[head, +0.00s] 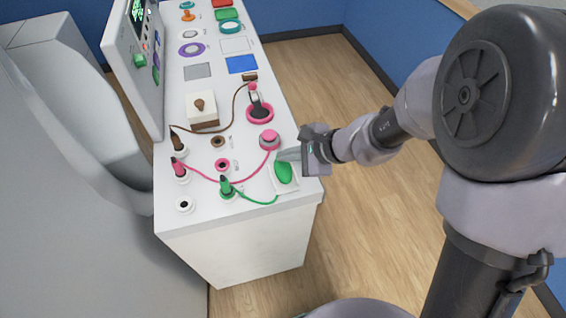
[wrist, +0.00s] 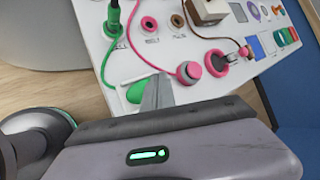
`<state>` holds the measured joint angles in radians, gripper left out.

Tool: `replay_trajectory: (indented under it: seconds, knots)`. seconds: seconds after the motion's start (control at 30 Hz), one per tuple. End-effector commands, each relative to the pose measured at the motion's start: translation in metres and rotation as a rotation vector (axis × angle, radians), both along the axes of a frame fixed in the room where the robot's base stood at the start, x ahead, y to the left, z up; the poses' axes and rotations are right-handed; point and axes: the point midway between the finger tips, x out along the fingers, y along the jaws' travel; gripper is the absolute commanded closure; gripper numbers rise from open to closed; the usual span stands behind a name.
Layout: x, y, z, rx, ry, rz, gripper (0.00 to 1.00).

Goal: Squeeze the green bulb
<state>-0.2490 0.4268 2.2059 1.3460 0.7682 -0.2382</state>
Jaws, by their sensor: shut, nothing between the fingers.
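The green bulb (head: 284,173) lies in a shallow white tray (head: 291,188) at the near right corner of the white console top. A green cord runs from its tray area to a green plug (head: 226,187). My gripper (head: 280,156) is shut and empty, with its fingertips at the bulb's far end. In the wrist view the shut fingers (wrist: 158,90) stand just right of the green bulb (wrist: 146,90) and hide part of it. I cannot tell whether they touch it.
A pink button-like knob (head: 269,139) with a pink cord stands just behind the bulb. An upright panel (head: 138,65) lines the left side. Open floor lies right.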

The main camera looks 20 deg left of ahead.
Motion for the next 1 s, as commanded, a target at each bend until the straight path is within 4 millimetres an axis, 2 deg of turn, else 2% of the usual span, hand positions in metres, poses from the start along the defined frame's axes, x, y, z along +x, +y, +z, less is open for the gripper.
replay_trajectory:
  seconds: [0.1,0.43,1.0]
  knots:
    - [0.0,0.0,0.015,0.0,-0.001,0.0,1.0]
    - [0.0,0.0,0.047,0.001,-0.001,-0.001,1.0]
    - [0.0,0.0,0.046,0.0,0.0,0.0,1.0]
